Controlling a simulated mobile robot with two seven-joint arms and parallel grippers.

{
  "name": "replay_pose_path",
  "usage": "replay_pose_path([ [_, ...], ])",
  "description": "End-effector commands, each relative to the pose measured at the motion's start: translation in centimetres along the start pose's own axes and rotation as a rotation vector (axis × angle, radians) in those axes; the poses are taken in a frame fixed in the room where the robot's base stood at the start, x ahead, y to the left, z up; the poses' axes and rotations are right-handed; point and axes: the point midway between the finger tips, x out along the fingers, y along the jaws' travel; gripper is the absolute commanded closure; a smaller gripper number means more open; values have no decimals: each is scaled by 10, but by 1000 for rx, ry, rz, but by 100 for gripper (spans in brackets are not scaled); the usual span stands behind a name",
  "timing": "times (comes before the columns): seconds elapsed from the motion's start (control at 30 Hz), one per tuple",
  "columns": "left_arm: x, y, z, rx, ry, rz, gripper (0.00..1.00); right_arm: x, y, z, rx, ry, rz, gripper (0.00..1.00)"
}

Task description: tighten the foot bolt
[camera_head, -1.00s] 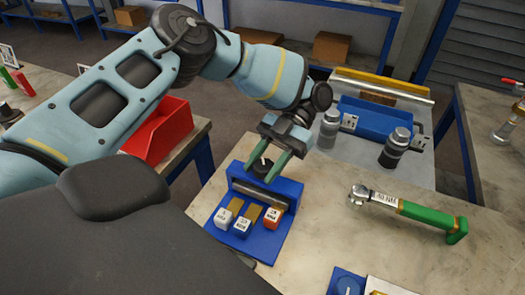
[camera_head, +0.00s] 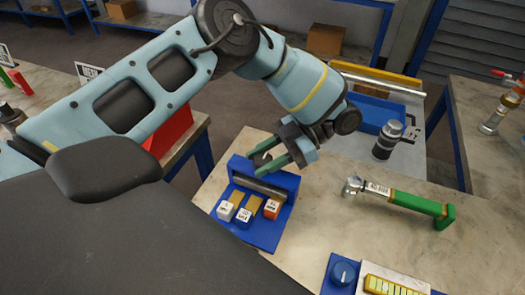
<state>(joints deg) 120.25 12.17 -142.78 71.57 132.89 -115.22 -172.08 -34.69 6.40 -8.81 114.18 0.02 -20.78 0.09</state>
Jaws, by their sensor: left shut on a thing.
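My left gripper (camera_head: 262,163) has its green fingers closed around a small dark round part (camera_head: 263,158) at the back of a blue stand (camera_head: 262,235). I cannot tell whether this part is a bolt, socket or knob, or whether it is lifted clear. A torque wrench (camera_head: 398,198) with a metal head and green handle lies on the bench to the right, apart from the gripper. I cannot pick out the foot bolt with certainty. My right gripper is not in view.
The stand carries a grey bar (camera_head: 259,188) and white, blue and orange labelled blocks (camera_head: 272,209). A dark cylinder (camera_head: 387,140) stands behind the wrench. A blue box with a round knob (camera_head: 344,272) is at the front. The bench between stand and wrench is clear.

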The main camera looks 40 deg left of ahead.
Motion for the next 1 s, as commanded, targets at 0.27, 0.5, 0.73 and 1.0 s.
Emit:
replay_pose_path([
  [0.27,2,-1,2,7,2,8,85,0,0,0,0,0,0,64],
  [0.5,2,-1,2,7,1,7,54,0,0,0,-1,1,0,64],
  [0.73,1,0,1,5,1,7,40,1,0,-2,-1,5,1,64],
  [1.0,-1,0,-3,3,-1,8,40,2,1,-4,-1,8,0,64],
])
